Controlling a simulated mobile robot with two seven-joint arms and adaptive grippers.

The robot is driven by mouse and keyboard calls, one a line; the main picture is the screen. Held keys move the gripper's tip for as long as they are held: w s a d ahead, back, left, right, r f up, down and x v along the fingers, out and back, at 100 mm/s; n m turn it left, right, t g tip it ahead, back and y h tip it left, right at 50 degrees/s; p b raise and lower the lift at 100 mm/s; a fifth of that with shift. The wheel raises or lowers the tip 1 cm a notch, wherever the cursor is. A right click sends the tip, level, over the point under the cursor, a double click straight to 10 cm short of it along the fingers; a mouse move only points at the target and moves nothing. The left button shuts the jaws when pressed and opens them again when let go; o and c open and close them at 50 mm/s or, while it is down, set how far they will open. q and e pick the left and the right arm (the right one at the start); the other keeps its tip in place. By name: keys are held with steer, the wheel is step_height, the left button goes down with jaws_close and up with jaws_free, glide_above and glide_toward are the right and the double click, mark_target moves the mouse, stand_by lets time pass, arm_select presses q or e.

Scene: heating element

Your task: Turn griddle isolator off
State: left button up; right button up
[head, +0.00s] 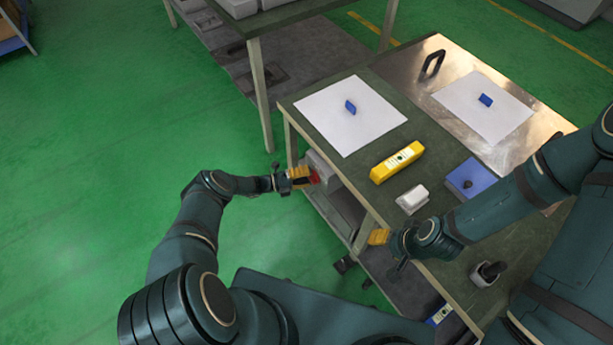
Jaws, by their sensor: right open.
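A grey box (325,173) is at the left side of the green-topped table, below its top; I take it to be the griddle isolator. A small red part (315,177), probably its switch handle, shows on its left face. My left gripper (303,176) reaches in from the left, its yellow fingertips right at the red part. The fingertips hide much of it, so its angle, and whether they touch or grip it, cannot be told. My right gripper (379,236) is open, with yellow fingertips, over the table's front edge, apart from the box.
On the table (300,107) are two white sheets with blue pieces, a yellow bar (397,161), a white block (412,199), a blue box (470,178) and a dark-topped grey object (488,273). Another table leg (260,95) stands behind. The green floor at left is clear.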

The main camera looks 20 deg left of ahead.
arm_select(q)
steer(key=shift+a, duration=0.1)
steer(key=v, duration=1.2)
steer(key=s+d+r+m+g+y, duration=0.25)
steer(key=d+m+g, duration=0.25)
steer(key=d+m, duration=0.3)
steer(key=s+d+r+m+g+y, duration=0.1)
steer(key=s+d+m+g+y, duration=0.5)
steer(key=m, duration=0.5)
steer(key=s+d+r+m+t+y, duration=0.1)
steer(key=s+r+m, duration=0.4)
steer(key=m, duration=0.5)
steer(key=s+d+r+m+t+y, duration=0.2)
steer(key=s+d+r+m+t, duration=0.1)
steer(key=r+m, duration=0.6)
steer(key=shift+s+d+r+m, duration=0.45)
steer(key=shift+s+m, duration=0.45)
steer(key=shift+m, duration=0.2)
steer(key=shift+y, duration=0.25)
